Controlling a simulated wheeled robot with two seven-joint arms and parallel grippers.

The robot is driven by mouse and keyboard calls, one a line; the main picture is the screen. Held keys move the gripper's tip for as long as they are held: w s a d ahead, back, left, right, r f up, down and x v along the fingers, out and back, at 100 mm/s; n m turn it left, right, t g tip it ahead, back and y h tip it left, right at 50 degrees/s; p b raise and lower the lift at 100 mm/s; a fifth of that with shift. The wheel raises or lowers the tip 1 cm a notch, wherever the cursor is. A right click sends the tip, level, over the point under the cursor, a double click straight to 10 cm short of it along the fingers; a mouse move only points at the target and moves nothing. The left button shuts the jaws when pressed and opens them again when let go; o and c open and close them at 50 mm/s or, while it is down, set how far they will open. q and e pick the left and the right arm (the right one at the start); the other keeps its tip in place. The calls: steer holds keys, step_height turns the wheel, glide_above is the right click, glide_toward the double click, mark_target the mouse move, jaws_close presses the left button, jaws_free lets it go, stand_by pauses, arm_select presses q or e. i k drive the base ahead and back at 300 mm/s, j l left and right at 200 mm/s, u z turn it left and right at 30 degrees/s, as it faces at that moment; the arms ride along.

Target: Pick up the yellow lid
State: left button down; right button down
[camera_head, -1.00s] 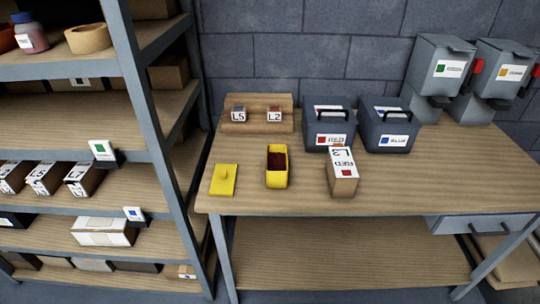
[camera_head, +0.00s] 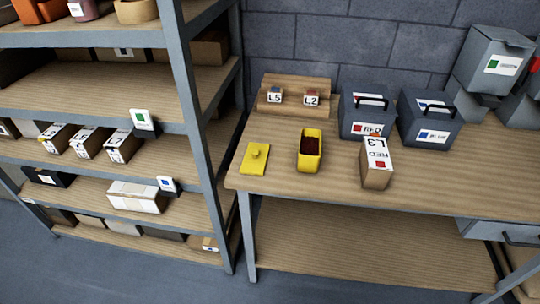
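The yellow lid (camera_head: 256,158) is a flat rectangular piece with a small round knob on top. It lies on the wooden table (camera_head: 300,185), near its left front corner. To its right stands an open yellow container (camera_head: 310,150) with dark red contents, apart from the lid. Neither of my grippers shows in the head view.
A box marked L3 RED (camera_head: 377,162) stands right of the container. Behind are a wooden stand (camera_head: 297,92) with L5 and L2 tags, a red-labelled bin (camera_head: 361,113) and a blue-labelled bin (camera_head: 427,117). A tall shelf (camera_head: 205,120) stands close on the table's left.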

mark_target(254, 161)
steer(key=i+l+u, duration=0.15)
steer(key=l+u, duration=0.7)
steer(key=l, duration=0.15)
steer(key=l+u, duration=0.45)
steer(key=i+l, duration=0.05)
steer(key=l, duration=0.05)
